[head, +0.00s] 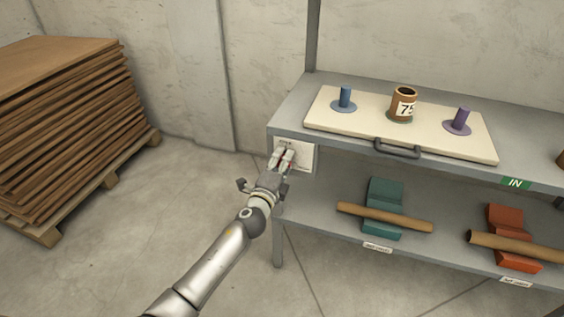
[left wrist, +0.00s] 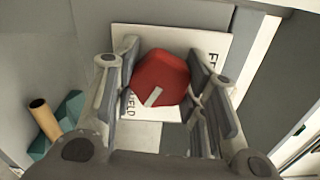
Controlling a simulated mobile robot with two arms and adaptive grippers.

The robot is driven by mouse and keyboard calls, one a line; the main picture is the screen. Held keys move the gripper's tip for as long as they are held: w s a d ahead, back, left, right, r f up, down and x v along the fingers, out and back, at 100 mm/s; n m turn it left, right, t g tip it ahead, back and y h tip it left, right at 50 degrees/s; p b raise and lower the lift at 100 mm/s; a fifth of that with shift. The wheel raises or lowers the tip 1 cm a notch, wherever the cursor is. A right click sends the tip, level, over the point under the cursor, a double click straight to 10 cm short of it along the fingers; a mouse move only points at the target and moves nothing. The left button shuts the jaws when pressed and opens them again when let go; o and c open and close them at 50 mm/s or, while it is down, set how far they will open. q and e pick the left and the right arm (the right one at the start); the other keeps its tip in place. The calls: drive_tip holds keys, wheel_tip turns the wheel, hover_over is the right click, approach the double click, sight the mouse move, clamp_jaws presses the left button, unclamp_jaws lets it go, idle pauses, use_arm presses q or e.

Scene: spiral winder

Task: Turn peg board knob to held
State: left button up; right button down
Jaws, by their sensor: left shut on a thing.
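My left gripper (head: 283,160) is at a white plate (head: 306,157) under the left front corner of the upper shelf. In the left wrist view its fingers (left wrist: 165,88) stand on both sides of a red knob (left wrist: 162,74) and are shut on it. The knob's pale pointer mark (left wrist: 153,97) slants toward the lower left. The plate (left wrist: 210,42) reads "HELD" at its lower left, and a partly covered word starting "FR" at its upper right. The cream peg board (head: 345,118) lies on the upper shelf with a dark handle (head: 397,149). My right gripper is not in view.
The board carries a blue peg (head: 345,98), a brown spool marked 75 (head: 403,104) and a purple peg (head: 461,121). On the lower shelf, brown tubes (head: 385,217) rest on green and orange cradles. Stacked brown sheets (head: 70,120) stand left; the floor between is clear.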

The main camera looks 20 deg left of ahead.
use_arm(q)
drive_tip(key=shift+f+m, duration=0.1)
drive_tip(key=shift+m, duration=0.5)
drive_tip(key=o, duration=1)
drive_tip(key=shift+c, duration=0.2)
drive_tip(key=shift+o, duration=0.3)
drive_tip(key=s, duration=1.2)
drive_tip(key=shift+a, duration=0.2)
